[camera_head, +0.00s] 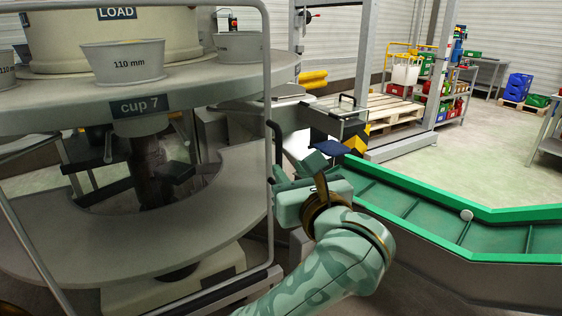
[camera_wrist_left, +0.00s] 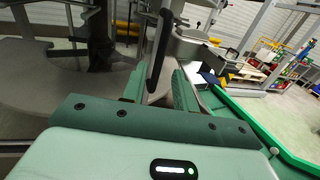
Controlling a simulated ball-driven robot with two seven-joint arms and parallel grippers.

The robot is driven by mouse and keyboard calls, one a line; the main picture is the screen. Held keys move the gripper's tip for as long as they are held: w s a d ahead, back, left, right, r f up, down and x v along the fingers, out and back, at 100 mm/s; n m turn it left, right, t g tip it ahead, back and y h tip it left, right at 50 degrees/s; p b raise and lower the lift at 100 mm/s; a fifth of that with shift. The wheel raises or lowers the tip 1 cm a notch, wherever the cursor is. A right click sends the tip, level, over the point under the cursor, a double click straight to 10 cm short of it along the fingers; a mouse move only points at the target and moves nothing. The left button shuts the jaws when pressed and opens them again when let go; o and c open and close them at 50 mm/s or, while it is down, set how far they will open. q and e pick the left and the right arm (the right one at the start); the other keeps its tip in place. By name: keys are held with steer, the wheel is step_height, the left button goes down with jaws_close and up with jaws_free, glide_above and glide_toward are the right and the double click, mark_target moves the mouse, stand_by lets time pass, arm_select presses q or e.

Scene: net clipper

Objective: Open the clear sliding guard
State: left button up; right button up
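The clear sliding guard (camera_head: 268,60) is a see-through panel in a rounded grey metal frame, standing in front of the round machine at the left. Its upright black handle (camera_head: 275,145) is on the frame's right edge; it also shows in the left wrist view (camera_wrist_left: 159,50). My left gripper (camera_head: 296,172) is just below and beside the handle. In the left wrist view its green fingers (camera_wrist_left: 158,88) are apart, with the handle's lower part seen between them. I cannot tell whether they touch it. My right gripper is not in view.
Behind the guard is a round table (camera_head: 215,85) with grey cups, one marked 110 mm (camera_head: 124,64). A green-edged chute (camera_head: 420,215) runs along the right, close to my left arm. A grey post (camera_head: 366,75) and pallets (camera_head: 400,110) stand behind.

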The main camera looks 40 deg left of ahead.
mark_target(280, 158)
arm_select(q)
steer(key=b+x, duration=0.1)
steer(key=x, duration=0.6)
steer(key=shift+a+b, duration=0.1)
steer(key=shift+b, duration=0.3)
jaws_close()
